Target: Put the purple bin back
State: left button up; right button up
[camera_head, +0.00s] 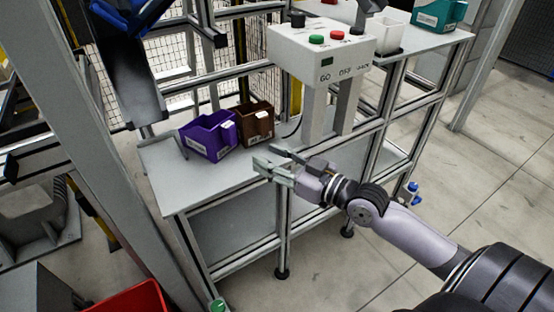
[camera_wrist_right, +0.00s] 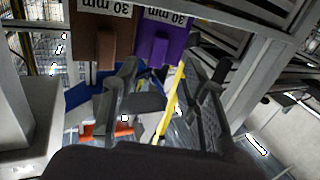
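The purple bin (camera_head: 205,141) stands on the grey shelf top, left of the brown bin (camera_head: 255,127), with a white label on its front. My right gripper (camera_head: 267,157) is in front of the two bins, to the right of the purple one and apart from it. Its fingers are spread, with nothing between them. In the right wrist view the open fingers (camera_wrist_right: 174,72) point toward the purple bin (camera_wrist_right: 168,42), and the brown bin (camera_wrist_right: 97,40) is beside it on the left. My left gripper is out of view.
A control box (camera_head: 320,50) with green and red buttons stands on posts right of the bins. A white bin (camera_head: 391,34) and a teal bin (camera_head: 438,14) sit on the shelf's far right. The grey shelf top (camera_head: 190,185) is clear in front of the purple bin.

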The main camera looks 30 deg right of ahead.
jog(key=s+a+f+g+h, duration=0.25)
jog(key=s+f, duration=0.25)
jog(key=f, duration=0.3)
jog(key=s+a+f+g+h, duration=0.1)
jog(key=s+a+f+g, duration=0.3)
jog(key=f, duration=0.4)
jog(key=s+d+f+m+g+h, duration=0.1)
jog(key=s+f+g+h, duration=0.1)
jog(key=s, duration=0.5)
jog(key=s+d+f+m+g+h, duration=0.1)
jog(key=s+f+m+g+h, duration=0.1)
jog(key=s+f+g, duration=0.2)
jog(key=s+f, duration=0.1)
jog(key=s, duration=0.2)
jog(key=shift+s, duration=0.25)
